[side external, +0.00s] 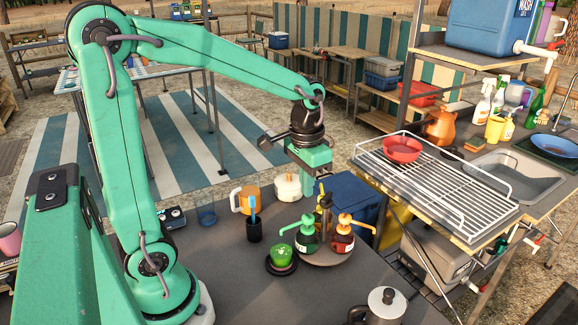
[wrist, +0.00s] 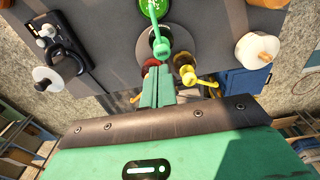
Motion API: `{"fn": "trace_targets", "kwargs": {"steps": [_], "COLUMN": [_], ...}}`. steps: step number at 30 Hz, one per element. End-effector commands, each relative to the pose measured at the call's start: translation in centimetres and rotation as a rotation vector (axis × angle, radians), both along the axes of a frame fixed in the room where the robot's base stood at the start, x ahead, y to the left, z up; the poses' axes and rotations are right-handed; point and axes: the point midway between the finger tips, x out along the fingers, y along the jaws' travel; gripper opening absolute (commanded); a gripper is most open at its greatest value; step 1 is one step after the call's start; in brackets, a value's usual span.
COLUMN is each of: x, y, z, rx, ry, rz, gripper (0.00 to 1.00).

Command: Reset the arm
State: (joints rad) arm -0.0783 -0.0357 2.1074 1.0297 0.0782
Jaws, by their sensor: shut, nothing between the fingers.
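My arm is green, and in the side external view it arches over the dark tabletop (side external: 225,285). My gripper (side external: 321,184) points down just above the carrier with pump bottles near the table's far right edge. In the wrist view the green fingers of my gripper (wrist: 157,75) are together with nothing between them. A green-pump bottle (side external: 307,239) and an orange-pump bottle (side external: 344,240) stand on the round carrier (side external: 325,258) below. Whether the fingertips touch the carrier's post is hard to tell.
A wire rack (side external: 440,185) with a red bowl (side external: 402,149) is at right.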

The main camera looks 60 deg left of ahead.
Motion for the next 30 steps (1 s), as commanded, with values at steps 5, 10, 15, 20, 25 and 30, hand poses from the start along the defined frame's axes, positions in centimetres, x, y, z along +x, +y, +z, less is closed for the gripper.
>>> {"fn": "trace_targets", "kwargs": {"steps": [5,10,15,20,25,30], "x": [-1.8,-3.9,-6.0,-8.0,-9.8,-10.9], "y": [-0.6,-1.1,-1.6,-2.1,-2.4,-2.6], "z": [1.8,3.4,4.5,5.3,5.6,5.7], "rx": [0.004,0.007,0.007,0.005,0.002,-0.002], "ry": [-0.073,-0.156,-0.240,-0.318,-0.391,-0.438], "rz": [-0.002,-0.001,-0.001,-0.002,-0.001,-0.002], "gripper": [0.00,0.00,0.00,0.00,0.00,0.00]}}
